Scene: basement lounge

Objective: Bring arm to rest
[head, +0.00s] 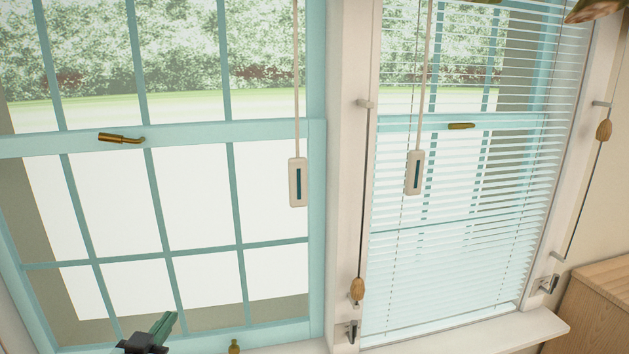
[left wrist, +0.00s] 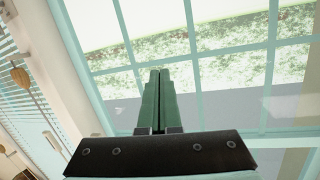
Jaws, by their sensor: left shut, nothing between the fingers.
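My left gripper (head: 163,325) is at the bottom left of the head view, in front of the lower part of the left window (head: 239,190). Its green fingers point up and to the right. In the left wrist view the gripper (left wrist: 155,75) has its two green fingers side by side, shut with nothing between them, and points toward the window panes. I cannot tell the exact gap between the fingertips and the glass. My right gripper is in neither view.
The right window has lowered white blinds (head: 455,200). Two hanging cords carry white handles, the left one (head: 298,182) and the right one (head: 414,172). Wooden cord knobs, one low (head: 357,290), hang beside the blinds. A white sill (head: 520,328) runs below. A wooden cabinet (head: 600,310) stands at lower right.

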